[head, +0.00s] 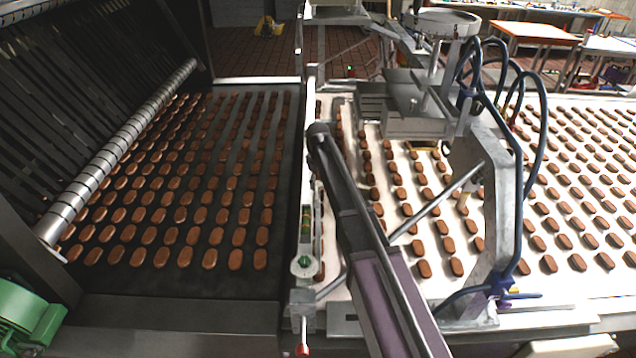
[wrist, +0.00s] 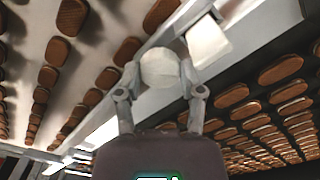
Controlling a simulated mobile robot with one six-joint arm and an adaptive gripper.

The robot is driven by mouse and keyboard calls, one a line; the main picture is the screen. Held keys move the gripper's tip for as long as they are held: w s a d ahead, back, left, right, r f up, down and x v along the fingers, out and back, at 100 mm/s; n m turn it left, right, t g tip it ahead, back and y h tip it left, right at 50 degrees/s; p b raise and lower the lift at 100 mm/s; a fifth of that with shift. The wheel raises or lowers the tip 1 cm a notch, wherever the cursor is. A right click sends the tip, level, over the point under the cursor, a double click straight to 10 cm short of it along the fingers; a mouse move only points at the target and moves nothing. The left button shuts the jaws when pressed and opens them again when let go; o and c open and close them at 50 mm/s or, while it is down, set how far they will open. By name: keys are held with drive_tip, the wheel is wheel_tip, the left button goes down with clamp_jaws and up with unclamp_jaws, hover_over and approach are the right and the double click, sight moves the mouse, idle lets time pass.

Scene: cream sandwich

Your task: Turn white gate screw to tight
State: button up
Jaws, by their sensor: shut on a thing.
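The white gate screw (wrist: 160,68) shows in the wrist view as a round, pale knob at the upper middle. My gripper (wrist: 161,82) has one finger on each side of it and is shut on it. A pale block (wrist: 208,42) sits right beside the knob, to its upper right. The knob's shaft and how far it is screwed in are hidden. In the head view my arm reaches up from the bottom to the metal rail between the two belts. I cannot make out the gripper's fingers or the white screw there.
A dark belt (head: 245,120) with rows of brown biscuits lies left of the rail, and a white belt (head: 400,247) with more lies right. A metal depositor frame (head: 500,220) with blue hoses stands close right of my arm. A metal roller (head: 120,150) crosses the left belt.

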drive_tip(key=shift+m, duration=0.5)
drive_tip(key=m, duration=0.4)
drive_tip(key=shift+m, duration=0.3)
drive_tip(key=m, duration=1)
drive_tip(key=shift+m, duration=0.4)
drive_tip(key=m, duration=0.5)
drive_tip(key=shift+s, duration=0.1)
drive_tip(key=shift+m, duration=0.3)
drive_tip(key=o, duration=1.2)
drive_tip(key=shift+c, duration=0.2)
